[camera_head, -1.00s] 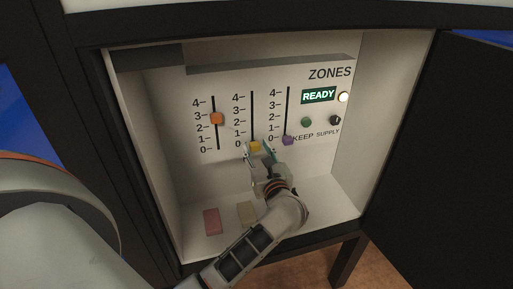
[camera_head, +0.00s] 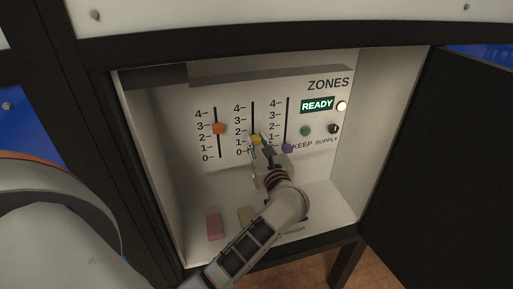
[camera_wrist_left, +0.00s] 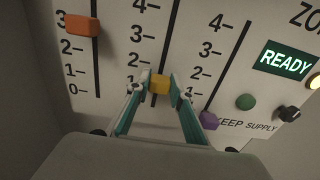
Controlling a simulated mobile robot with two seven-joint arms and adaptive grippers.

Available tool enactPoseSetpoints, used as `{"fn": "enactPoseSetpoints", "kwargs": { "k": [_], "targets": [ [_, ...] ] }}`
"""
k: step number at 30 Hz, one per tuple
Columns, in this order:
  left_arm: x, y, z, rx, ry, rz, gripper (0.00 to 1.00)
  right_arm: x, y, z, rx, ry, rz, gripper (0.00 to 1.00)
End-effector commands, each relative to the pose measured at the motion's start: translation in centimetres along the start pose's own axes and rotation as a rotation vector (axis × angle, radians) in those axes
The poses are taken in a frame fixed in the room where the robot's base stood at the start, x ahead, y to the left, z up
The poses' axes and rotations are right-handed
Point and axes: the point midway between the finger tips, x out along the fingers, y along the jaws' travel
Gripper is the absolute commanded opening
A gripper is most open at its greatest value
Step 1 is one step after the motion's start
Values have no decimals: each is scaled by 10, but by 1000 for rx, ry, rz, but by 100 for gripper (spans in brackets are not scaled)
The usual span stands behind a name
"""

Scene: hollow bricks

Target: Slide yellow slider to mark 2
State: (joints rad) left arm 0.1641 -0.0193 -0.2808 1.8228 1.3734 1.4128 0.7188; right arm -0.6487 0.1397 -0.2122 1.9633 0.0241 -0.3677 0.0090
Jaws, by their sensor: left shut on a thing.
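The yellow slider (camera_head: 256,140) sits on the middle vertical slot of the white ZONES panel (camera_head: 233,82), at about mark 1. It also shows in the left wrist view (camera_wrist_left: 159,84), between the fingertips. My left gripper (camera_head: 259,143) reaches up from below and is shut on the yellow slider, with a finger on each side (camera_wrist_left: 158,88). The scale's mark 2 (camera_wrist_left: 133,58) is visible above the slider. The fingers hide the lower part of this scale in the wrist view. My right gripper is not in view.
An orange slider (camera_head: 218,128) is on the left slot near mark 3. A purple slider (camera_head: 287,148) is low on the right slot, close beside my gripper. A green button (camera_head: 305,131) and black knob (camera_head: 333,129) are farther right. Pink (camera_head: 214,226) and beige (camera_head: 246,215) blocks lie on the cabinet floor.

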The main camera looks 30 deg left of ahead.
Motion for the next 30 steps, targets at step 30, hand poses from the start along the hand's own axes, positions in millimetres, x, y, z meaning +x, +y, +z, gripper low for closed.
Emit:
{"fn": "enactPoseSetpoints", "kwargs": {
  "k": [30],
  "targets": [
    [-8, 0, 20, 0, 0, -1, 39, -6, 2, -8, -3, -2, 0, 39]
  ]
}}
